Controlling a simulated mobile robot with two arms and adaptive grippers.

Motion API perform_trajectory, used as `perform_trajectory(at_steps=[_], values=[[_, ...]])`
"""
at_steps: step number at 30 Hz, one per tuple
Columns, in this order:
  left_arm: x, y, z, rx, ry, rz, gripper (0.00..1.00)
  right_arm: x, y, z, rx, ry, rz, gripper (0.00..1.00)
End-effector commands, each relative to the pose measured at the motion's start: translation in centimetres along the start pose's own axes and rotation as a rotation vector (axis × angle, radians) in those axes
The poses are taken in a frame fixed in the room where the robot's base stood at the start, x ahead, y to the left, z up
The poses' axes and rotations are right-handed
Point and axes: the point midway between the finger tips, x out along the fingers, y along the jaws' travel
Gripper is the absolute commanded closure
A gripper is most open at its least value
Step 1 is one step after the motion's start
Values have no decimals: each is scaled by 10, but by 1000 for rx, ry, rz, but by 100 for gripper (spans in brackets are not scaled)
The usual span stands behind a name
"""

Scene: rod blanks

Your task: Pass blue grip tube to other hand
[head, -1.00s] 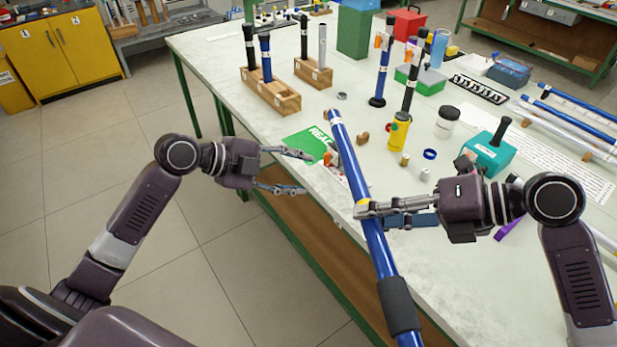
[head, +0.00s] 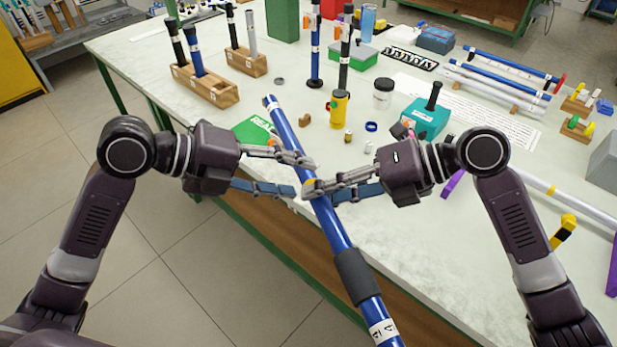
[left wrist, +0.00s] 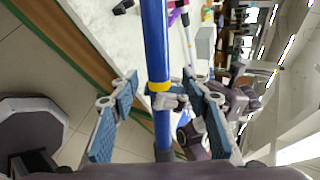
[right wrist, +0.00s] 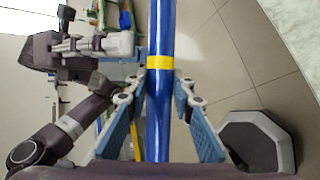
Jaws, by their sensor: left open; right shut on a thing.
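The blue grip tube (head: 336,237) is a long blue rod with a dark grip sleeve, a yellow band and a white label near its lower end. It slants over the table's front edge in the head view. My right gripper (head: 308,190) is shut on it near the yellow band (right wrist: 159,62). My left gripper (head: 304,177) is open, its fingers reaching to the tube from the left, one above and one below. In the left wrist view the tube (left wrist: 155,50) runs between the open left fingers. Contact with them cannot be told.
The pale worktable (head: 420,258) holds two wooden blocks with rods, the nearer one (head: 212,88) at left. A yellow cylinder (head: 338,108), a white jar (head: 382,94) and a teal box (head: 425,119) stand behind the grippers. More rods lie at right. Open floor lies at front left.

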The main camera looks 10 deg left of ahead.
Motion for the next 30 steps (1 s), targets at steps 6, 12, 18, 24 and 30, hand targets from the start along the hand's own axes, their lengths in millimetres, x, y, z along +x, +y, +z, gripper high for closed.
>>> perform_trajectory(at_steps=[6, 12, 18, 24, 30], values=[[33, 0, 0, -2, 2, -2, 57, 0, 0, 0, 0, 0, 1, 100], [45, 0, 0, -1, 0, 0, 57, 0, 0, 0, 0, 0, 1, 100], [46, 0, 0, 0, -1, 1, 57, 0, 0, 0, 0, 0, 1, 100], [46, 0, 0, -1, -1, 1, 70, 0, 0, 0, 0, 0, 1, 100], [46, 0, 0, -1, 0, 0, 92, 0, 0, 0, 0, 0, 0, 100]])
